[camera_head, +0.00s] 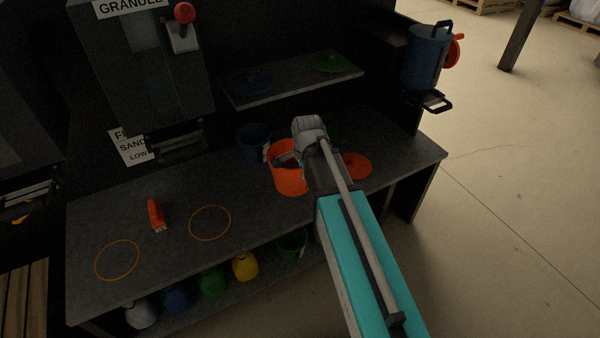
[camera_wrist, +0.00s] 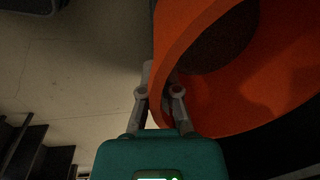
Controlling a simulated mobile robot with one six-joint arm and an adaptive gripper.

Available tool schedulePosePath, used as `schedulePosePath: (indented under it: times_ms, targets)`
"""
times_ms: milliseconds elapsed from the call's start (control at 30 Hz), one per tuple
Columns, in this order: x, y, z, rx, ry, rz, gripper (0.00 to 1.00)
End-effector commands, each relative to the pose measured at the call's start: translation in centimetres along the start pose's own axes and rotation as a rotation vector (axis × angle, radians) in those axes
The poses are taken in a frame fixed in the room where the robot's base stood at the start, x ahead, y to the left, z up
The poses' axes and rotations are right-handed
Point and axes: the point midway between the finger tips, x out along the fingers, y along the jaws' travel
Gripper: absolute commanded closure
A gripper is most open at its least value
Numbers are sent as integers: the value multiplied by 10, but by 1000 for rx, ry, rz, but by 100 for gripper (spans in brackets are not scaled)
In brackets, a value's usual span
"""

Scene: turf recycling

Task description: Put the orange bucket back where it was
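The orange bucket (camera_head: 291,181) is upright at the bench's middle, beside my arm's end. Whether its base touches the bench is hard to tell. In the wrist view its orange wall (camera_wrist: 235,120) fills the right side, with a dark round area inside. My gripper (camera_wrist: 160,88) has one finger on each side of the bucket's rim and looks shut on it. In the head view my gripper (camera_head: 287,159) is partly hidden at the rim. Two thin orange rings mark the bench, one near its left end (camera_head: 117,261) and one nearer the middle (camera_head: 210,222).
A flat orange disc (camera_head: 356,166) lies right of my arm. A dark blue bucket (camera_head: 252,143) stands behind. An orange-handled brush-like tool (camera_head: 156,215) lies left. A raised shelf (camera_head: 293,82) holds blue and green discs. A blue container (camera_head: 428,60) hangs at right.

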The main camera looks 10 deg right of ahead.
Motion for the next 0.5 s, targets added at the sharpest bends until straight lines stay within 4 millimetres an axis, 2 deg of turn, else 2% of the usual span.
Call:
schedulePosePath:
  times_ms: [500]
  targets:
    - [3, -4, 7, -15, -2, -2, 100]
